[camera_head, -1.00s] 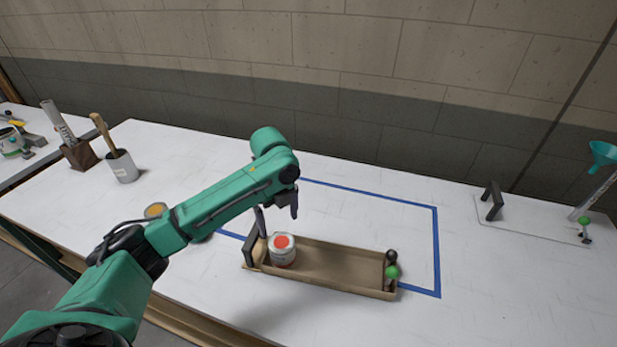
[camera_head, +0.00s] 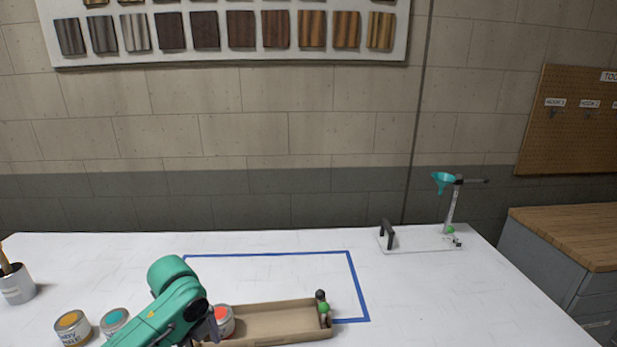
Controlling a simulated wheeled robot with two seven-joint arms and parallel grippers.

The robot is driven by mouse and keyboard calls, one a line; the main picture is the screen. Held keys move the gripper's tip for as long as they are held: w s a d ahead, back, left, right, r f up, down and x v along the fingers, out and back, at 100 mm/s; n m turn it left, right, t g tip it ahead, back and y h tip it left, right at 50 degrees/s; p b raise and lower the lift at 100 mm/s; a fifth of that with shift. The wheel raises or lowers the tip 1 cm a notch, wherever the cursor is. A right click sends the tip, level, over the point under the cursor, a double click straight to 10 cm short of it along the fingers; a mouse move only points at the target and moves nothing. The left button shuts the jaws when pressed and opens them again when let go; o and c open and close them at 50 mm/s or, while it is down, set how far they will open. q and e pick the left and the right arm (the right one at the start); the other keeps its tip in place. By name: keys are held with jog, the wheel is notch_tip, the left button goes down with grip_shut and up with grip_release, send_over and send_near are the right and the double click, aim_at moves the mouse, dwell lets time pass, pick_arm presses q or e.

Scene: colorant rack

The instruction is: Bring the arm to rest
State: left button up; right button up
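My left arm comes in from the lower left, with its green wrist and a dark part of the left gripper (camera_head: 211,326) at the bottom edge. The fingers are mostly hidden or cut off, so their opening is unclear. A can with a red-orange top (camera_head: 223,318) sits in the left end of a shallow brown tray (camera_head: 275,337). The gripper overlaps the can's left side in the picture; I cannot tell whether they touch. My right gripper is not in view.
The tray is on a white table (camera_head: 420,300) with a blue tape outline (camera_head: 270,254). Yellow-topped (camera_head: 72,328) and teal-topped (camera_head: 114,321) cans stand at left. A cup (camera_head: 17,285) is farther left. A funnel stand (camera_head: 452,205) is at back right. The table's middle is clear.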

pick_arm(q)
jog(key=s+d+f+n+t+h, duration=0.2)
jog(key=s+d+f+n, duration=0.4)
jog(key=d+n, duration=0.25)
jog(key=s+a+f+n+t+y, duration=0.1)
jog(key=s+a+f+n+y, duration=0.1)
jog(key=s+a+n, duration=0.95)
notch_tip(320, 180, down, 26)
jog(key=d+g+b, duration=0.1)
jog(key=d+b, duration=0.2)
jog(key=s+a+f+g+b, duration=0.1)
jog(key=s+a+f+b, duration=0.1)
jog(key=s+f, duration=1.4)
jog(key=shift+s+a+f+n+b, duration=0.3)
jog(key=shift+s+a+f+b, duration=0.1)
jog(key=shift+a+f, duration=0.15)
jog(key=shift+s, duration=0.2)
jog(key=shift+c, duration=0.3)
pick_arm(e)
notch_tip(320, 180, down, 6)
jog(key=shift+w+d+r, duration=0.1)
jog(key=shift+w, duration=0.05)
